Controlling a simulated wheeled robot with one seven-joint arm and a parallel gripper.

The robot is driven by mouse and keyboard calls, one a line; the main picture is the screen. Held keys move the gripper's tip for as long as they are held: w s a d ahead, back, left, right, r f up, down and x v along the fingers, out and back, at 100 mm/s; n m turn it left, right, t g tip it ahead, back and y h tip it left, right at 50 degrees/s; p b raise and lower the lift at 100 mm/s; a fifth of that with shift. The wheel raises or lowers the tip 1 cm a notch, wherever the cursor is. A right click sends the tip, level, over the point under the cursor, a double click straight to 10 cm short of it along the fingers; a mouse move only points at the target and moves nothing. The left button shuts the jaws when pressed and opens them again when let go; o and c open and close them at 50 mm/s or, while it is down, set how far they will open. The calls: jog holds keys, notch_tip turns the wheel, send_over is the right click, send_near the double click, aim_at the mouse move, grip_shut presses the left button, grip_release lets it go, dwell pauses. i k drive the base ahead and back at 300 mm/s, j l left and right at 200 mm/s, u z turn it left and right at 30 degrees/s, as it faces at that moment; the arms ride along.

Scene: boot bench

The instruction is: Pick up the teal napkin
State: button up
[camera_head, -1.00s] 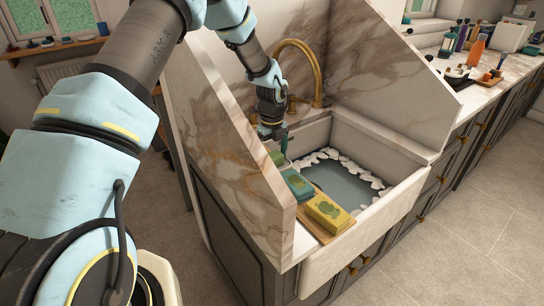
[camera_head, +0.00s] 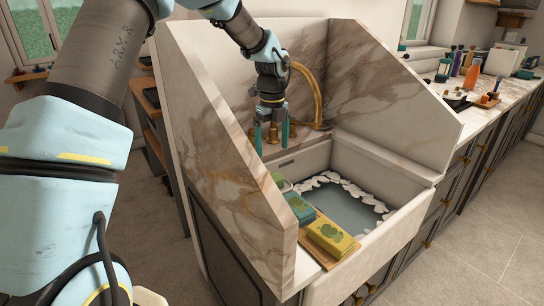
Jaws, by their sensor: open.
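The teal napkin (camera_head: 301,208) lies on a narrow wooden board (camera_head: 323,255) along the left rim of the sink. It looks like a small folded block with a printed pattern, between a yellow one (camera_head: 331,239) nearer the camera and a green one (camera_head: 278,181) farther back. The marble side panel partly hides the green one. My gripper (camera_head: 271,142) is above the far left corner of the sink, beyond and above the teal napkin. Its two teal fingers point down and stand apart, with nothing between them.
A brass tap (camera_head: 316,95) stands close behind my gripper. A counter with bottles (camera_head: 471,75) and trays runs off to the right.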

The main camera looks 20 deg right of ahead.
aim_at(305, 213)
jog(key=k, duration=1.5)
